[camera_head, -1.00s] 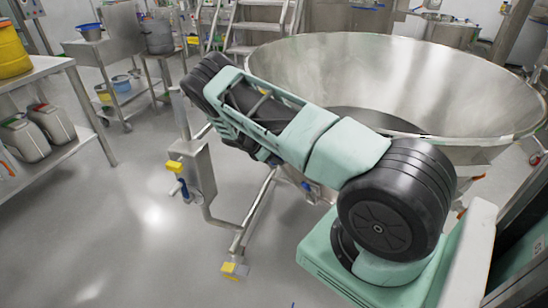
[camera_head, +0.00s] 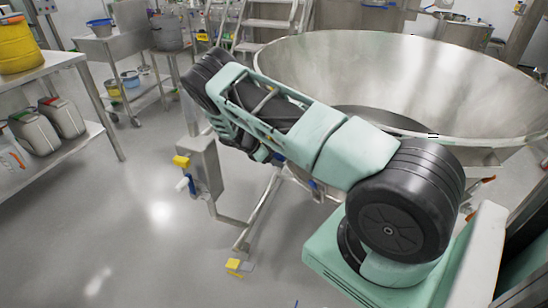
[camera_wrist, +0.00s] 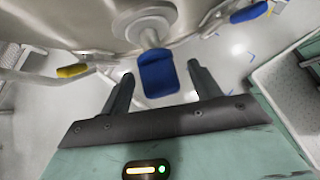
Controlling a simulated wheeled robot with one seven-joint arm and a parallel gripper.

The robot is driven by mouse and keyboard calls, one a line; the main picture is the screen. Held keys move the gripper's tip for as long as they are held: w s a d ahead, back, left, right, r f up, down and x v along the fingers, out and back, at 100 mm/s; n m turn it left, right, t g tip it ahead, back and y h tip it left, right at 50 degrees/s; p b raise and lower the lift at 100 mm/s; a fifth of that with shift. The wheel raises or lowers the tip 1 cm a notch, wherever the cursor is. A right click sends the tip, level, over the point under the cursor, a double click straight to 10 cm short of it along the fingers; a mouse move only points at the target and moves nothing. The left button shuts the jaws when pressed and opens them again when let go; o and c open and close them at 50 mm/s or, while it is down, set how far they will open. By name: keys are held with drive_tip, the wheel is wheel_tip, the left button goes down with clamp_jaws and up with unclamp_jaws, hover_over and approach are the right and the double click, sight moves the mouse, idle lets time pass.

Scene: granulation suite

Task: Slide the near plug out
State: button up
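My gripper (camera_wrist: 160,70) is open in the wrist view, with one dark finger on each side of a blue tab-like piece (camera_wrist: 158,76). The blue piece is on a pale round stem under the big steel bowl (camera_wrist: 100,22). The fingers look apart from it. I cannot tell for sure whether this blue piece is the near plug. A second blue piece (camera_wrist: 249,12) shows at the upper right, and a yellow-tipped handle (camera_wrist: 72,71) at the left. In the head view my arm crosses in front of the bowl (camera_head: 300,70), and my gripper is hidden.
A steel post box with a yellow block (camera_head: 181,161) and a white-and-blue fitting (camera_head: 183,184) stands left of my arm. A steel shelf (camera_head: 95,95) with containers is at the far left. The floor (camera_head: 110,220) between is clear. A pale tray (camera_wrist: 285,95) is at right in the wrist view.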

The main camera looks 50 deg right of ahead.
drive_tip(key=b+v, duration=0.1)
drive_tip(key=v, duration=1.6)
drive_tip(key=shift+a, duration=0.15)
drive_tip(key=shift+r, duration=0.1)
drive_tip(key=s+a+r+m+t+y+p, duration=0.1)
drive_tip(key=s+a+r+y, duration=0.1)
drive_tip(key=s+a+r, duration=0.5)
drive_tip(key=s+a+r+m+t+y+p, duration=0.1)
drive_tip(key=s+a+r+y, duration=0.15)
drive_tip(key=a, duration=0.85)
drive_tip(key=s+a+r+m+y+p, duration=0.1)
drive_tip(key=s+a+r+m+y, duration=0.1)
drive_tip(key=s+a+r, duration=0.7)
drive_tip(key=s+a, duration=0.1)
drive_tip(key=s, duration=0.3)
drive_tip(key=s+a+r+m+t+y+p, duration=0.1)
drive_tip(key=s+a, duration=0.2)
drive_tip(key=s, duration=0.4)
drive_tip(key=s+a+r+y+p, duration=0.1)
drive_tip(key=s+a+r, duration=0.1)
drive_tip(key=s, duration=0.5)
drive_tip(key=shift+a+r+m+t, duration=0.3)
drive_tip(key=shift+a+r+m, duration=0.05)
drive_tip(key=shift+a+m, duration=0.1)
